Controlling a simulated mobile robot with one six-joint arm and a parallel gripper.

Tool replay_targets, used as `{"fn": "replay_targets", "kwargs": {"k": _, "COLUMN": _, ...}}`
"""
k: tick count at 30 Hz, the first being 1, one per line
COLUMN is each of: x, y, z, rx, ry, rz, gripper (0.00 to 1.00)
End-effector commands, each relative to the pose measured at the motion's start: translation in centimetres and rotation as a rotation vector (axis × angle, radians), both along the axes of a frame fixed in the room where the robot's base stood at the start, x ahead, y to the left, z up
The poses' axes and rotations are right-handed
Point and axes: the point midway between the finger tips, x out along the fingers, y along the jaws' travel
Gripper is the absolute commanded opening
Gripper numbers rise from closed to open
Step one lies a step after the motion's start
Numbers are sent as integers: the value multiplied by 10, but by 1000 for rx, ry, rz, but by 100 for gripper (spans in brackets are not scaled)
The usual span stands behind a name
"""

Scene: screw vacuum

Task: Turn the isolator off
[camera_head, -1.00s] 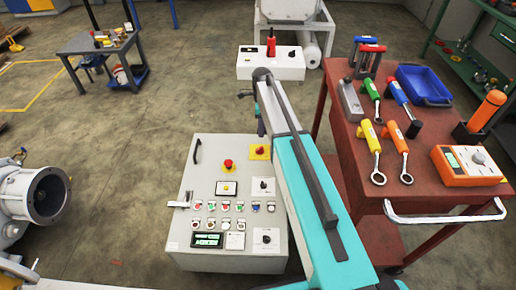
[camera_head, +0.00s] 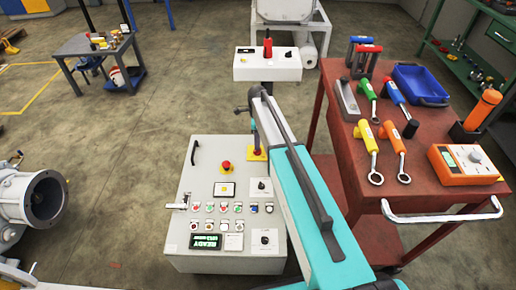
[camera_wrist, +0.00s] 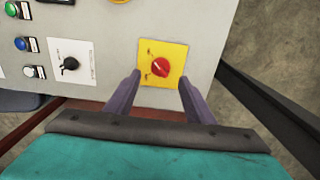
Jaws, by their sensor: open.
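The isolator (camera_wrist: 161,68) is a red rotary knob on a square yellow plate (camera_wrist: 177,50) on the light grey control panel (camera_wrist: 120,70). My gripper (camera_wrist: 160,79) is open, with one purple finger on each side of the knob's lower part in the wrist view. I cannot tell whether the fingers touch the panel. Nothing is held between them. In the head view the yellow plate (camera_head: 249,157) shows at the panel's upper right, with my gripper over it and the knob mostly hidden.
A red emergency stop button (camera_head: 226,166) sits left of the isolator. The panel's display (camera_head: 206,242) reads READY. A selector switch (camera_wrist: 69,64) lies left of the isolator in the wrist view. A red tool cart (camera_head: 410,165) stands close on the right. Open floor lies left.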

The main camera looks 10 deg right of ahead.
Motion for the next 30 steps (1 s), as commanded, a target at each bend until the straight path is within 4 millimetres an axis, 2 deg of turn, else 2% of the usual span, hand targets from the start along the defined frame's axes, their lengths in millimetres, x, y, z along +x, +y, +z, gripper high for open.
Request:
{"fn": "replay_targets", "kwargs": {"k": 6, "x": 0, "y": 0, "z": -32, "rx": 0, "ry": 2, "rz": 1, "gripper": 49}}
{"fn": "replay_targets", "kwargs": {"k": 12, "x": 0, "y": 1, "z": -54, "rx": 0, "ry": 1, "rz": 1, "gripper": 49}}
{"fn": "replay_targets", "kwargs": {"k": 18, "x": 0, "y": 1, "z": -64, "rx": 0, "ry": -1, "rz": 1, "gripper": 49}}
{"fn": "replay_targets", "kwargs": {"k": 26, "x": 0, "y": 2, "z": -64, "rx": 0, "ry": -1, "rz": 2, "gripper": 49}}
{"fn": "replay_targets", "kwargs": {"k": 27, "x": 0, "y": 2, "z": -64, "rx": 0, "ry": -1, "rz": 2, "gripper": 47}}
{"fn": "replay_targets", "kwargs": {"k": 30, "x": 0, "y": 2, "z": -64, "rx": 0, "ry": 0, "rz": 2, "gripper": 30}}
